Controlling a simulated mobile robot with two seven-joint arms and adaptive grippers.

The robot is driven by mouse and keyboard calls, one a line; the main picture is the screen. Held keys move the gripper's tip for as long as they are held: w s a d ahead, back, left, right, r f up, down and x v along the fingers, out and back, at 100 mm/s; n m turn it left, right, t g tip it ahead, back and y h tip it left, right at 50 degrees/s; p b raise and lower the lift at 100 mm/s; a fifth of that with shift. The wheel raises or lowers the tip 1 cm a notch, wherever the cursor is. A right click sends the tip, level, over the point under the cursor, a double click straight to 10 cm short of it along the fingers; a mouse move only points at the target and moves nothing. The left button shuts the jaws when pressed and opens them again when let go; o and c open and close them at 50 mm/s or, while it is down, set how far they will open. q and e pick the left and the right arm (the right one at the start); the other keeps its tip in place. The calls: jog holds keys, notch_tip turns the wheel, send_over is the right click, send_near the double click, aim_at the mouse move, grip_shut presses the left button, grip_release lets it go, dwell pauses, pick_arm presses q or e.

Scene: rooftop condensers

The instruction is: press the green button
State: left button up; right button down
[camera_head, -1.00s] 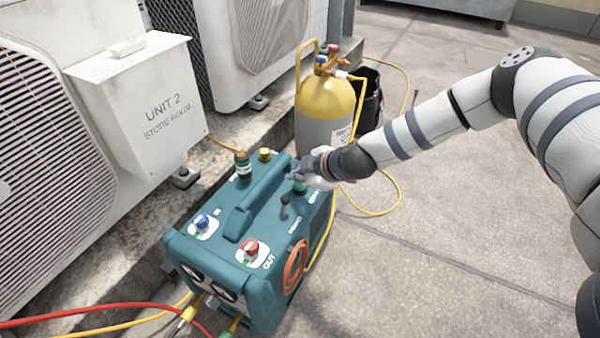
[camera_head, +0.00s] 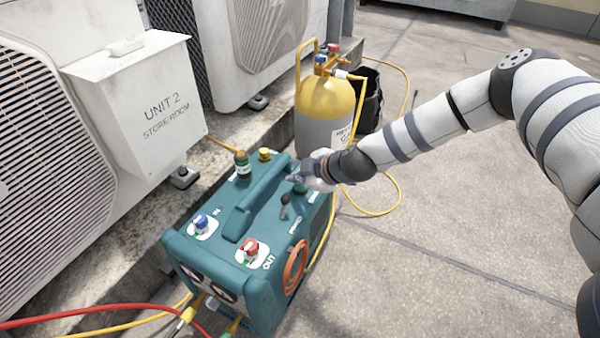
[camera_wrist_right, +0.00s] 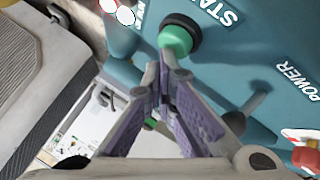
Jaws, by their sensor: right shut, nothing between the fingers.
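The green button (camera_wrist_right: 177,38) has a black collar and sits on top of the teal machine (camera_head: 262,284), beside a label that begins "STA". In the head view the button (camera_head: 300,189) is mostly hidden under my right gripper (camera_head: 294,178). In the right wrist view my right gripper (camera_wrist_right: 165,68) is shut and empty, its fingertips at the button's lower edge. I cannot tell whether they touch it. My left gripper is not in view.
A black power lever (camera_head: 285,200), a red knob (camera_head: 251,249) and a blue knob (camera_head: 201,222) stand on the machine, beside its raised handle (camera_head: 252,203). A yellow-topped cylinder (camera_head: 325,100) stands behind. Hoses lie around on the paving.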

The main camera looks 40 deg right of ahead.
aim_at(298, 186)
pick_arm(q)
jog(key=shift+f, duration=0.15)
pick_arm(e)
jog(key=shift+f, duration=0.4)
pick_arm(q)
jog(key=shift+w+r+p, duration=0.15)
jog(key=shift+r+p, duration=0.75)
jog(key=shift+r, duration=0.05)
pick_arm(e)
jog(key=shift+r, duration=1.3)
pick_arm(q)
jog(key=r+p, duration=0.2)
jog(key=p, duration=0.1)
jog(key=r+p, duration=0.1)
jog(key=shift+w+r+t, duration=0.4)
pick_arm(e)
notch_tip(298, 186, up, 5)
jog(key=shift+r, duration=0.1)
